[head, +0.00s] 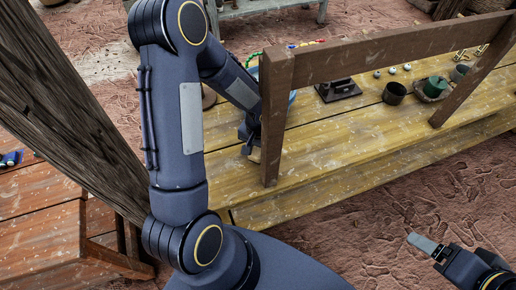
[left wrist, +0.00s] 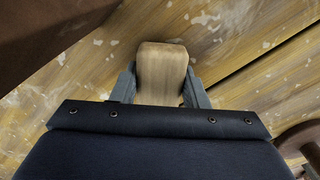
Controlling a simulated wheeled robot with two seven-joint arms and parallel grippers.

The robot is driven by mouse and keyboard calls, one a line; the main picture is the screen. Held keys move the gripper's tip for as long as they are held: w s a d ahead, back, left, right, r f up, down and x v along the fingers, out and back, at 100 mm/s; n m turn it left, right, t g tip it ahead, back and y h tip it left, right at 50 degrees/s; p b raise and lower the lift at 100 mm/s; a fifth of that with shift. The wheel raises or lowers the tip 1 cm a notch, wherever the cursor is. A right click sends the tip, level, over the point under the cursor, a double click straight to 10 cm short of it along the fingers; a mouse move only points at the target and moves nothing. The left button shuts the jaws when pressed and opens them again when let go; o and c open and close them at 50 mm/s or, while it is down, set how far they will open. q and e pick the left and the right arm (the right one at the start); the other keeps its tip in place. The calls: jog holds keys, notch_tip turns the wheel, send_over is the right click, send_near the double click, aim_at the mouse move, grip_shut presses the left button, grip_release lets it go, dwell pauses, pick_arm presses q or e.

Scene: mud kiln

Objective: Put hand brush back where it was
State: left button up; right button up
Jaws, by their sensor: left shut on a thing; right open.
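My left gripper (left wrist: 160,82) is shut on a pale wooden piece, which I take to be the hand brush (left wrist: 161,65). Its rounded end sticks out past the fingers over the worn yellow planks; bristles are hidden. In the head view my left arm reaches down to the bench, and the left gripper (head: 250,138) is partly hidden behind a brown wooden post. My right gripper (head: 425,243) is at the lower right, over the bare ground, empty and open. I cannot tell whether the brush touches the planks.
A yellow plank bench (head: 350,135) runs across the view. A brown wooden frame (head: 390,48) stands in front of it. A dark cup (head: 394,93), a green pot (head: 434,87) and a dark box-like object (head: 338,89) stand on it. A thick slanted beam (head: 70,110) is at left.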

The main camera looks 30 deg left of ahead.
aim_at(258, 149)
pick_arm(q)
jog(key=shift+f, duration=0.2)
jog(key=o, duration=0.9)
jog(key=shift+r, duration=0.1)
jog(key=shift+o, duration=0.2)
jog(key=shift+r, duration=0.1)
jog(key=shift+r+p, duration=0.3)
jog(key=shift+r, duration=0.05)
notch_tip(258, 149, up, 11)
jog(key=p, duration=0.7)
jog(key=shift+r, duration=0.15)
